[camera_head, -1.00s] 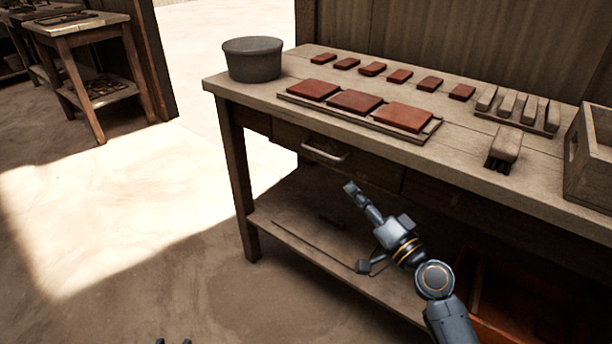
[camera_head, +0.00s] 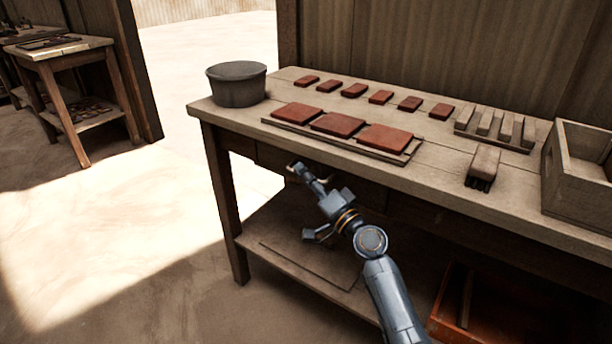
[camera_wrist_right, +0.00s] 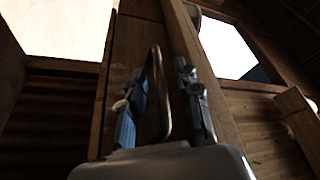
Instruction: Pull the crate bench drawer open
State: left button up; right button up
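The wooden bench (camera_head: 455,197) has a drawer (camera_head: 268,157) under its top, and the drawer front looks flush with the bench. My right gripper (camera_head: 302,173) is at the drawer's metal handle, covering most of it in the head view. In the right wrist view, the handle (camera_wrist_right: 158,72) stands between the two fingers of the right gripper (camera_wrist_right: 163,100). The fingers are apart, with visible gaps to the handle bar; contact is not clear. My left gripper is not in view.
On the bench top are a grey tub (camera_head: 237,86), a board with red tiles (camera_head: 337,124), loose tiles, a brush (camera_head: 482,165) and a wooden crate (camera_head: 575,190). A lower shelf (camera_head: 315,262) runs under my right arm. Open floor lies to the left.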

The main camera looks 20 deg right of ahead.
jog(key=shift+w+a, duration=0.1)
jog(key=shift+w, duration=0.1)
grip_shut()
jog(key=shift+a, duration=0.1)
